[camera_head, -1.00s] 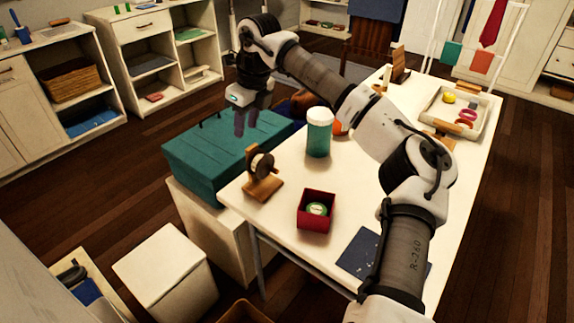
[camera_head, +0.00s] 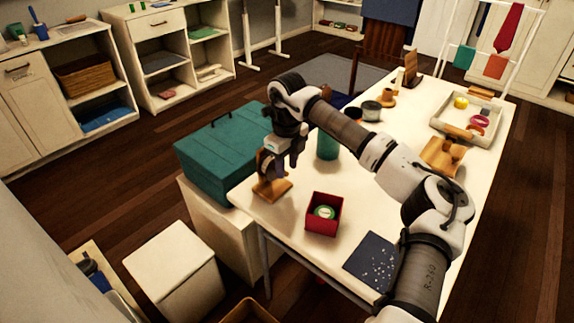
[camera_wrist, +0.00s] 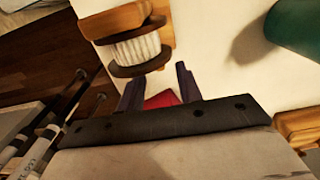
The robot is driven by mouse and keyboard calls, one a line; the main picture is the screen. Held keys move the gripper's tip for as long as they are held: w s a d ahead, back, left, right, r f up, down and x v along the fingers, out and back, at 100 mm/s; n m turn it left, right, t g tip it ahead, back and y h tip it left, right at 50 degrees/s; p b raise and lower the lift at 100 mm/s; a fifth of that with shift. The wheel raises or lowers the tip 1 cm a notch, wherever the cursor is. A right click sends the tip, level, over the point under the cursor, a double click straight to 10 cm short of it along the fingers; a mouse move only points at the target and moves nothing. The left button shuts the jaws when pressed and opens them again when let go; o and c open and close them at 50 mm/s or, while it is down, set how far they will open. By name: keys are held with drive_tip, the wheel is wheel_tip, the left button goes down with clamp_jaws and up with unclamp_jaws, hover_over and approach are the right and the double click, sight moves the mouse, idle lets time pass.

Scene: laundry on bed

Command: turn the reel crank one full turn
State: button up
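The reel (camera_wrist: 137,47) has brown discs and a pale ribbed winding. Its wooden stand (camera_head: 272,188) is on the near left corner of the white table, with the reel partly hidden by my gripper (camera_head: 279,168) in the head view. In the wrist view the reel is just beyond and left of my gripper (camera_wrist: 158,80). The two dark fingers are apart with nothing between them. I cannot make out the crank in either view.
A teal toolbox (camera_head: 222,158) is left of the table (camera_head: 285,222). The table's left edge is close to the reel.

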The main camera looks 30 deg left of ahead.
drive_tip(key=shift+f, duration=0.6)
clamp_jaws()
drive_tip(key=shift+t+b, duration=0.3)
drive_tip(key=shift+b, duration=0.2)
drive_tip(key=t+b, duration=0.1)
drive_tip(key=b, duration=0.2)
drive_tip(key=shift+f+t, duration=0.1)
drive_tip(key=shift+t, duration=0.3)
drive_tip(key=t+b, duration=0.1)
drive_tip(key=b, duration=0.1)
drive_tip(key=t+b, duration=0.1)
drive_tip(key=b, duration=0.1)
drive_tip(key=shift+s+h+b, duration=0.25)
drive_tip(key=shift+h+b, duration=0.05)
drive_tip(key=t+b, duration=0.1)
drive_tip(key=b, duration=0.1)
drive_tip(key=t+b, duration=0.1)
drive_tip(key=b, duration=0.1)
drive_tip(key=shift+s+r+t+b, duration=0.15)
drive_tip(key=shift+r+t+b, duration=0.15)
drive_tip(key=shift+b, duration=0.1)
drive_tip(key=shift+s+r+t+h+b, duration=0.15)
drive_tip(key=shift+t+h+b, duration=0.25)
drive_tip(key=shift+b, duration=0.45)
drive_tip(key=shift+r, duration=0.1)
